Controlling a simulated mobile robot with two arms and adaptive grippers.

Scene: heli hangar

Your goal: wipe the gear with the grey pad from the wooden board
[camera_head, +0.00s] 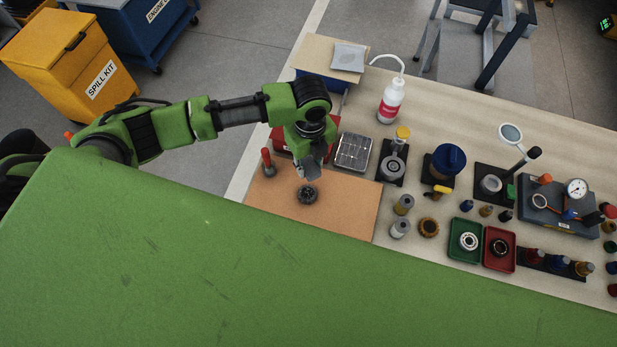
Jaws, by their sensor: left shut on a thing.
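A dark round gear (307,195) lies on the orange-brown mat (345,215) at the near left of the bench. My left gripper (311,168) points down just above and behind the gear. It is shut on a light grey thing that looks like a pad, mostly hidden by the fingers; I cannot tell whether it touches the gear. The wooden board (309,52) is at the back left corner of the bench, with a grey pad (348,57) lying on it. My right gripper is not in view.
A red-handled tool (267,163) stands left of the gear. A gridded metal tray (353,152) and a white bottle (391,101) stand behind the mat. Green (465,241) and red (499,249) trays and several small parts fill the right. The mat's right part is clear.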

